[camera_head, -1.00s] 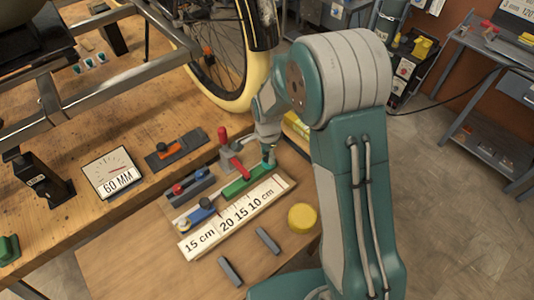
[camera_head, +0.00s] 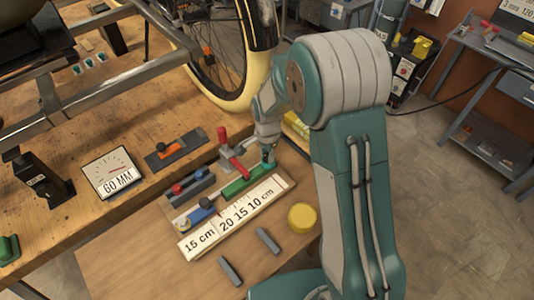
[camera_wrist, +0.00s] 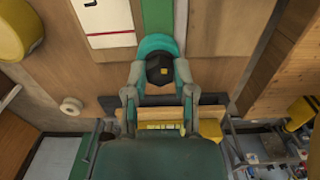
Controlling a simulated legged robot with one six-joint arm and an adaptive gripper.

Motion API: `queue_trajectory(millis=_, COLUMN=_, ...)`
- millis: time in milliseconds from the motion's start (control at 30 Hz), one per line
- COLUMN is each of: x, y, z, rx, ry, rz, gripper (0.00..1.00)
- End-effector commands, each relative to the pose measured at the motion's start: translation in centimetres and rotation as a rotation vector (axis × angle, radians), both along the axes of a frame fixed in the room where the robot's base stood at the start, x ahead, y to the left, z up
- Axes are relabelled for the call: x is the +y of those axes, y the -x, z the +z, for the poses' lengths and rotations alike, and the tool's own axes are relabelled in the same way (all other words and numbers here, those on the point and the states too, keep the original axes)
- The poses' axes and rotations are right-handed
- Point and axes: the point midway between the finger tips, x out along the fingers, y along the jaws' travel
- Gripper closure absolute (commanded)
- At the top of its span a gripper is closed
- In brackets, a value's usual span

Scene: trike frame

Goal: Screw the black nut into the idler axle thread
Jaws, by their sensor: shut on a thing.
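My gripper (camera_wrist: 158,78) is shut on the black nut (camera_wrist: 159,66), with one finger on each side of it in the wrist view. The nut has a small yellow square in its middle. It lies over a round teal end piece (camera_wrist: 158,42) at the end of a green strip (camera_wrist: 157,16). In the head view my gripper (camera_head: 267,154) points down at the far end of the green fixture (camera_head: 240,184). I cannot make out the idler axle thread, and whether the nut touches it cannot be told.
A red-handled clamp (camera_head: 231,155) stands close left of my gripper. A white ruler board (camera_head: 235,218) lies in front of the green fixture. A yellow round piece (camera_head: 302,217) and two grey bars lie nearer. The trike wheel (camera_head: 245,85) rises behind.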

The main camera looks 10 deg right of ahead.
Motion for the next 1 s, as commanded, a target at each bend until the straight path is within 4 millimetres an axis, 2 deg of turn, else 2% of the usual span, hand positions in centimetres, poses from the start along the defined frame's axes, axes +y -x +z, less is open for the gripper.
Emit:
queue_trajectory(millis=200, x=0.05, y=-0.16, z=0.00, rx=-0.005, ry=-0.001, rz=-0.137, gripper=0.93)
queue_trajectory(millis=467, x=0.06, y=-0.20, z=0.01, rx=-0.006, ry=-0.001, rz=-0.149, gripper=0.93)
queue_trajectory(millis=667, x=0.06, y=-0.22, z=0.01, rx=-0.007, ry=-0.002, rz=-0.280, gripper=0.93)
queue_trajectory(millis=1000, x=0.07, y=-0.25, z=0.02, rx=-0.008, ry=-0.002, rz=-0.335, gripper=0.93)
